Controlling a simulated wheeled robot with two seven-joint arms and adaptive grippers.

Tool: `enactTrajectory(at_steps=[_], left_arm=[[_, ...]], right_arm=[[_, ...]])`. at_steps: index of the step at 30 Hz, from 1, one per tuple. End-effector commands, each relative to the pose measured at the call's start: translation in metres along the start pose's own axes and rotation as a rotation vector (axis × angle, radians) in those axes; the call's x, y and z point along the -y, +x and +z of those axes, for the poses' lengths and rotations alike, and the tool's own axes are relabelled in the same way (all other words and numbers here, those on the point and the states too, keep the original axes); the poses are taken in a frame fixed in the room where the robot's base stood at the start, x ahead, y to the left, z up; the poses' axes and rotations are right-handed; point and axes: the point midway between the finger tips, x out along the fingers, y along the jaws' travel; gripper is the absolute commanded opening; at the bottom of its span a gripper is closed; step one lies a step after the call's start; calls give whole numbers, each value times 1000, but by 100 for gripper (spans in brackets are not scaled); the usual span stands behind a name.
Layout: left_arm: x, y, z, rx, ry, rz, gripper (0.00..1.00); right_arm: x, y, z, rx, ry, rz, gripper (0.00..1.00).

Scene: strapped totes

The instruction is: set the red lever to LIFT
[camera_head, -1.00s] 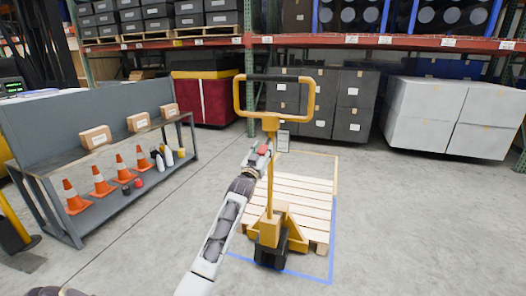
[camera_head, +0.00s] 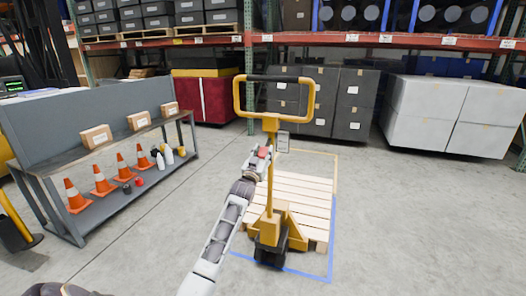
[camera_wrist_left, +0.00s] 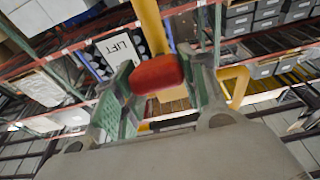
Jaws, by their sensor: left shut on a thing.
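The yellow pallet jack (camera_head: 270,215) stands upright with its looped handle (camera_head: 314,100) on top. Its red lever (camera_head: 264,152) is on the shaft below the handle. My left gripper (camera_head: 260,156) is shut on the red lever. In the left wrist view the red lever (camera_wrist_left: 158,74) lies between the two fingers of the left gripper (camera_wrist_left: 160,88), in front of the yellow shaft (camera_wrist_left: 150,25). A white sign reading LIFT (camera_wrist_left: 118,50) shows beside the shaft there; in the head view the sign (camera_head: 283,141) is too small to read. My right gripper is out of view.
A wooden pallet (camera_head: 305,195) lies at the jack inside blue and tan floor lines. A grey bench (camera_head: 75,170) with boxes, cones and bottles stands at left. Dark crates (camera_head: 318,100) and grey-white boxes (camera_head: 450,115) stand behind. The floor to the right is clear.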

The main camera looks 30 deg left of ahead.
Motion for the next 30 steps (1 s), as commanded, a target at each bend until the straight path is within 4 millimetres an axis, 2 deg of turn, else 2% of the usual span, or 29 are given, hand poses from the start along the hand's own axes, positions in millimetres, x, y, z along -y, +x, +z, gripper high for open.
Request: enactTrajectory(at_steps=[1,8,9,13,20,23,30], left_arm=[[-2,-2,13,24,-2,1,0],[-2,-2,14,25,-2,1,0],[-2,-2,14,24,-2,1,46],[-1,-2,10,18,-2,1,63],[0,-1,6,11,-1,0,64],[0,-1,6,9,-1,0,64],[0,-6,5,8,-1,0,64]], right_arm=[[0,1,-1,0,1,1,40],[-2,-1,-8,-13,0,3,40],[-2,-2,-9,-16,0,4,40],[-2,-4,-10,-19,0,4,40],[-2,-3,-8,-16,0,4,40],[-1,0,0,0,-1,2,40],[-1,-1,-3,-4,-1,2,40]])
